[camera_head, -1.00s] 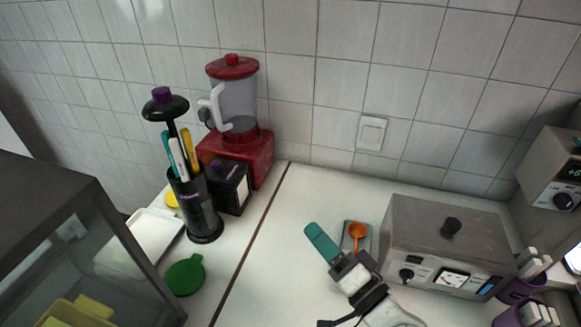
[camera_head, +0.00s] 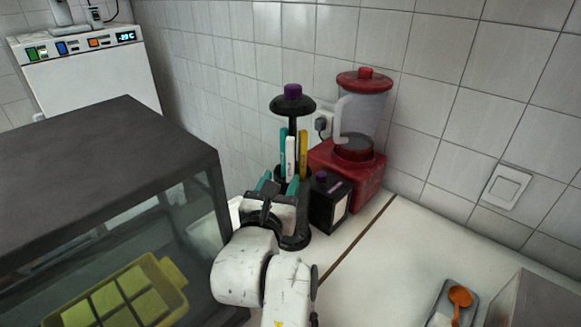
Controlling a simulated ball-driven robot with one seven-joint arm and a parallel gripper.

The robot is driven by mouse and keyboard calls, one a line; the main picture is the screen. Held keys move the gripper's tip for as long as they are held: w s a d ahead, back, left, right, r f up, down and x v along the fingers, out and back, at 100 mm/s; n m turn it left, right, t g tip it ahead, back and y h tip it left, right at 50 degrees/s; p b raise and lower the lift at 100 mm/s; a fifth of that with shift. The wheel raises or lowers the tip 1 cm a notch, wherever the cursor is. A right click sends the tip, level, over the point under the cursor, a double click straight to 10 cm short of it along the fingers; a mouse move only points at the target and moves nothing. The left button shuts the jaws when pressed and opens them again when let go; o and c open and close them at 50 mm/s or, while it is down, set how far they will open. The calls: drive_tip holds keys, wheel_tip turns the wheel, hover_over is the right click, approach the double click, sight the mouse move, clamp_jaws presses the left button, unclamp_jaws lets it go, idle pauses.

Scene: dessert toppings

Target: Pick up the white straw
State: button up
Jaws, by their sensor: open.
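The white straw (camera_head: 290,155) stands upright in the black straw holder (camera_head: 297,239), between a teal straw (camera_head: 283,152) on its left and a yellow straw (camera_head: 303,152) on its right. The holder has a wide black top with a purple knob. My gripper (camera_head: 278,184) is open, its two teal fingertips apart, in front of the holder and below the visible part of the white straw. My arm hides much of the holder's body. I cannot tell whether the fingertips touch anything.
A black dispenser box (camera_head: 328,203) and a red blender (camera_head: 350,165) stand close on the right. A dark-topped glass case (camera_head: 110,175) stands on the left, with a yellow tray (camera_head: 165,268) inside. An orange spoon (camera_head: 460,296) lies at the lower right. The counter between is clear.

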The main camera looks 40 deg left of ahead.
sight(289, 164)
drive_tip(key=shift+p+x, duration=0.6)
drive_tip(key=shift+x, duration=2.2)
drive_tip(key=shift+w+d+r, duration=0.1)
drive_tip(key=shift+d, duration=0.05)
drive_tip(key=shift+c, duration=0.2)
clamp_jaws()
